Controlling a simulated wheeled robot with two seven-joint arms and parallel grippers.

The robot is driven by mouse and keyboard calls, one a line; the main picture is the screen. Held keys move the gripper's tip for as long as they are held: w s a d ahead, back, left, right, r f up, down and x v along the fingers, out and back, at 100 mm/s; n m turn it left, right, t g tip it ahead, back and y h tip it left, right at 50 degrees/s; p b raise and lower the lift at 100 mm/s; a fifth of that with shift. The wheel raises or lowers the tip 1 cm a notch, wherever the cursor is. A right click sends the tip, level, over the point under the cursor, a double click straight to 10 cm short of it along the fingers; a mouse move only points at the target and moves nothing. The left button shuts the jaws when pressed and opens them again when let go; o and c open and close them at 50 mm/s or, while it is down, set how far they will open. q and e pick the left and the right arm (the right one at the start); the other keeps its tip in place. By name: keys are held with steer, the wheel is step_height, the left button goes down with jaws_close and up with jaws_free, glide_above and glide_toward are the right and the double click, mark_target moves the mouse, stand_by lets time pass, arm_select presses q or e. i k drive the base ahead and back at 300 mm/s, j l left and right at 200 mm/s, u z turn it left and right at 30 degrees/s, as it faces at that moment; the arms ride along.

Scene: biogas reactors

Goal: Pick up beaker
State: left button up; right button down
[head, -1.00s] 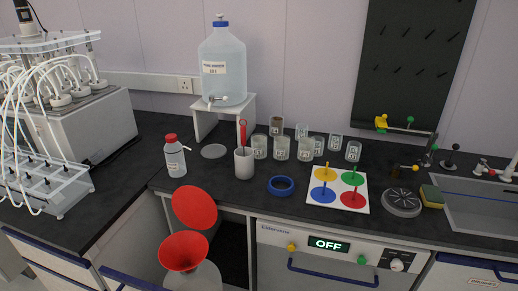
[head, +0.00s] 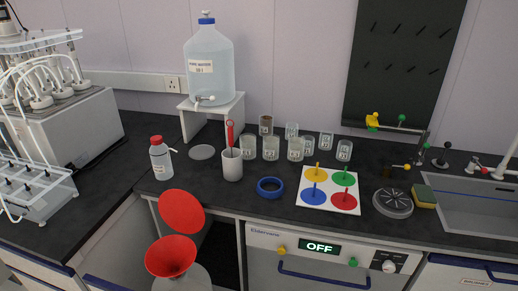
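Several small glass beakers stand in a loose cluster on the dark countertop in the head view. A front beaker (head: 271,148) stands near the middle, with another beaker (head: 248,148) to its left and one (head: 296,149) to its right. Behind them stand a beaker with brown contents (head: 266,125) and a clear beaker (head: 291,131). Further right are a beaker (head: 326,141) and a beaker (head: 344,151). Their labels are too small to read. Neither of my grippers shows in the head view.
A large water container (head: 209,65) stands on a white stand behind left. A sink (head: 490,205) is at right.

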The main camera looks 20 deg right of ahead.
mark_target(248, 147)
steer(key=i+l+z, duration=0.85)
steer(key=i+l, duration=0.15)
steer(key=i, duration=0.25)
